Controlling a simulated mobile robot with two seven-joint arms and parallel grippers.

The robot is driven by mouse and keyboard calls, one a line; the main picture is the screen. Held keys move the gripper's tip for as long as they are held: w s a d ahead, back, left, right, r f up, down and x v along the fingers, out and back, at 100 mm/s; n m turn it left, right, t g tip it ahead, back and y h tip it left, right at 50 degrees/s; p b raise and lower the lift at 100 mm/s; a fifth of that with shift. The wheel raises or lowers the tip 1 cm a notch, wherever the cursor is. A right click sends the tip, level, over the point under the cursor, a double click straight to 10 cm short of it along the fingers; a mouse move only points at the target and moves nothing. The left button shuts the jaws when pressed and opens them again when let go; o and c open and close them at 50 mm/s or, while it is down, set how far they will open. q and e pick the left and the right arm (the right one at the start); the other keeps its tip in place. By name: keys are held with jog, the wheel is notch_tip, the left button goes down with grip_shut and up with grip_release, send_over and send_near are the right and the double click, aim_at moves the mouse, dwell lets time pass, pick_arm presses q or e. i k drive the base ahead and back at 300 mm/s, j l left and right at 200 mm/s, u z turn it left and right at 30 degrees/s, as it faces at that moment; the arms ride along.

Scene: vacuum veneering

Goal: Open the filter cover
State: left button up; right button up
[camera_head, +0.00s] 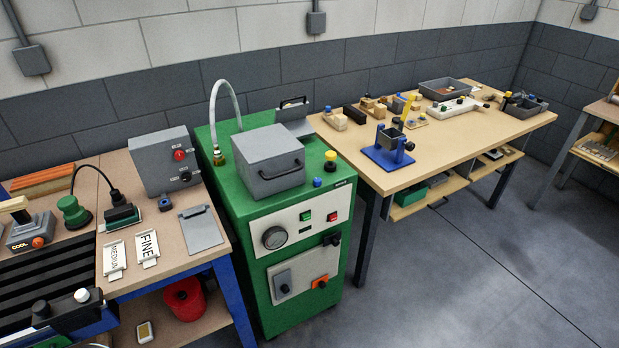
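The green machine (260,230) stands in the middle of the view. A closed grey box-shaped cover (268,152) with a black bar handle (281,170) sits on its top. Behind it, a grey hinged plate (293,115) with a dark handle stands raised. Low on the machine's front, a pale panel (303,270) carries a grey plate (283,285) and an orange latch (320,282); this panel looks shut. No part carries a readable filter label, so I cannot tell which is the filter cover. Neither gripper is in view.
A clear hose (225,88) arches over the machine's back left. A yellow-topped knob (330,157) and a blue knob (317,182) stand beside the box. The left bench (195,258) and the right wooden table (375,178) flank the machine closely. The floor (470,260) at right is clear.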

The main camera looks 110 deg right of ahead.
aim_at(269, 161)
jog(key=z, duration=3.4)
